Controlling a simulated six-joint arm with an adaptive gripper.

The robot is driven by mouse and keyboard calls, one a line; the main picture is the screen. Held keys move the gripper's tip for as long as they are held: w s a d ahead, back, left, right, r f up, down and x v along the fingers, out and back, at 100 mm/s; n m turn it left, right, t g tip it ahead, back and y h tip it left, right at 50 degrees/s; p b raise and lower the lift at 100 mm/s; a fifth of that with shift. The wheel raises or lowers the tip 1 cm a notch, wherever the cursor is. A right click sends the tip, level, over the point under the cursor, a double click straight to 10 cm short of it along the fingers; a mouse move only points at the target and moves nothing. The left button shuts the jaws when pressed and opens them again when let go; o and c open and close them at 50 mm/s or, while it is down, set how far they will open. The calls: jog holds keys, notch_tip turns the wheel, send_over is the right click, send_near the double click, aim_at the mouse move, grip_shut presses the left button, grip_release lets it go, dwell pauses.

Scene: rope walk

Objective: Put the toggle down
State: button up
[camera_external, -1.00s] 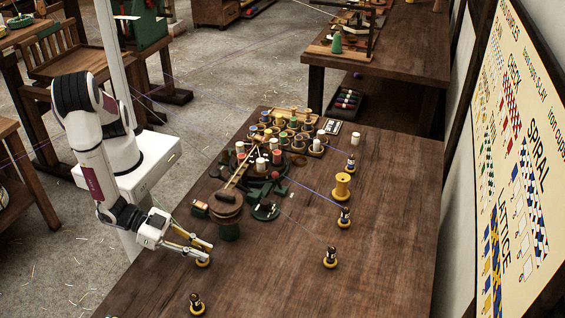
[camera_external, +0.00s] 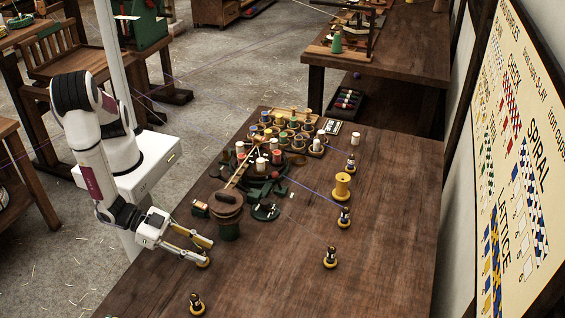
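My gripper (camera_external: 208,252) is at the left part of the table, in front of the green-and-brown round stand (camera_external: 229,230). Its two fingers are spread apart. A small piece with a yellow-orange base (camera_external: 204,261) is at the fingertips, mostly hidden by them, and I cannot tell whether they touch it. I cannot make out for certain which piece is the toggle. Similar dark pieces on yellow bases stand upright at the front (camera_external: 196,304), at the right (camera_external: 330,258) and farther back (camera_external: 344,217).
A yellow spool (camera_external: 342,187) stands on the brown table (camera_external: 385,235). Many coloured spools (camera_external: 290,135) crowd its far left part. A purple thread (camera_external: 312,192) runs from the central device to a dark piece. The front and right of the table are largely clear.

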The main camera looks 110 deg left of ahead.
jog(key=v, duration=1.1)
jog(key=shift+s, duration=0.3)
jog(key=shift+r, duration=0.1)
jog(key=shift+w+d, duration=0.1)
jog(key=shift+w, duration=0.05)
dwell(0.4)
jog(key=w+d+r+g+h, duration=0.2)
jog(key=w+r+g+h, duration=0.2)
jog(key=r+h, duration=0.15)
jog(key=a+r+g+h, duration=0.1)
jog(key=a+r, duration=0.3)
jog(key=r, duration=0.4)
jog(key=s+a+r+m+g+y, duration=0.1)
jog(key=s+a+r+y, duration=0.1)
jog(key=s+a, duration=0.6)
jog(key=s+a+r+g+y, duration=0.1)
jog(key=s+a+r, duration=0.3)
jog(key=s+a, duration=0.4)
jog(key=a+y, duration=0.1)
jog(key=a, duration=0.5)
jog(key=shift+a+r+m+g, duration=0.2)
jog(key=shift+m+g, duration=0.1)
jog(key=shift+m, duration=0.1)
